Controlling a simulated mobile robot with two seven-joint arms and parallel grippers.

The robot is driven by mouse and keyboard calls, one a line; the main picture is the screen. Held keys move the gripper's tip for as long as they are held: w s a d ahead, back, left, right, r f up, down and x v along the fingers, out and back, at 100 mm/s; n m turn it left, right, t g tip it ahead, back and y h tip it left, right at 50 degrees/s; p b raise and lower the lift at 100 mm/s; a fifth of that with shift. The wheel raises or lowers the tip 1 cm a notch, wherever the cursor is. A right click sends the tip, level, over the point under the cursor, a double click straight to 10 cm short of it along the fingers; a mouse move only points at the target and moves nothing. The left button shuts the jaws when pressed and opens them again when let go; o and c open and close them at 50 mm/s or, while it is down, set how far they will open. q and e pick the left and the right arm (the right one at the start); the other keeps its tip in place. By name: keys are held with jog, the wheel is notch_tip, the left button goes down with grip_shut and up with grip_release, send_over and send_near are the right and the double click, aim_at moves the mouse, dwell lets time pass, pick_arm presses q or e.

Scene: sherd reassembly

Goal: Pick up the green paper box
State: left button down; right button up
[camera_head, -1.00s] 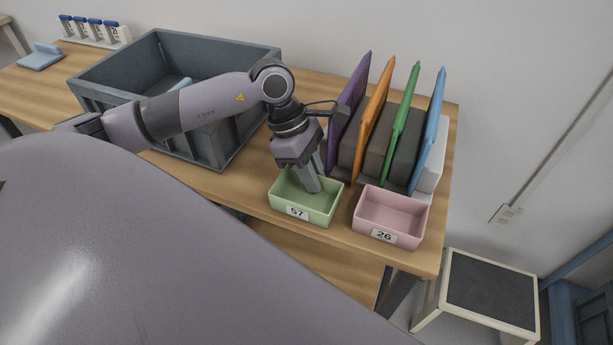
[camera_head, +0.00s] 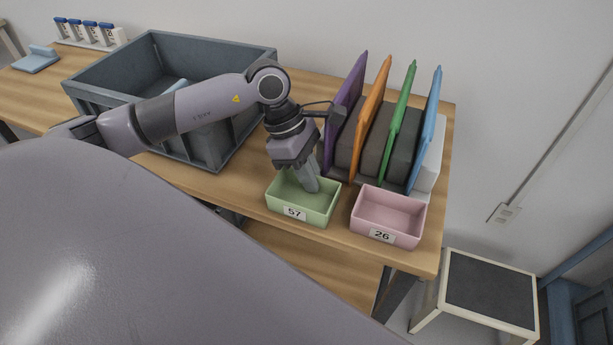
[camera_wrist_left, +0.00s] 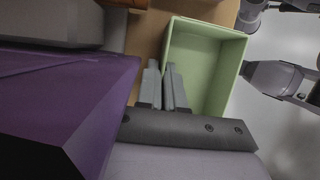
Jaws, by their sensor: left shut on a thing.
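The green paper box (camera_head: 318,213) is an open-topped, light green tray with a label reading 57. It sits upright near the front edge of the wooden table. My left gripper (camera_head: 311,187) reaches down at the box from above, and its fingers overlap the box's inside. In the left wrist view, the two grey fingers (camera_wrist_left: 164,88) straddle a side wall of the green box (camera_wrist_left: 211,62), one on each side, and are shut on it. I cannot see a clear gap under the box. My right gripper does not show.
A pink box (camera_head: 388,212) labelled 26 stands close to the right of the green one. Behind them stand upright purple (camera_head: 345,115), orange (camera_head: 374,110), green (camera_head: 398,122) and blue (camera_head: 427,128) panels. A large grey crate (camera_head: 215,150) is at the left.

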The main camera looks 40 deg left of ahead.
pick_arm(q)
jog(key=shift+r, duration=0.15)
jog(key=shift+r+p, duration=0.3)
notch_tip(320, 180, up, 20)
jog(key=p, duration=0.1)
jog(key=shift+f+p, duration=0.25)
jog(key=shift+p, duration=0.1)
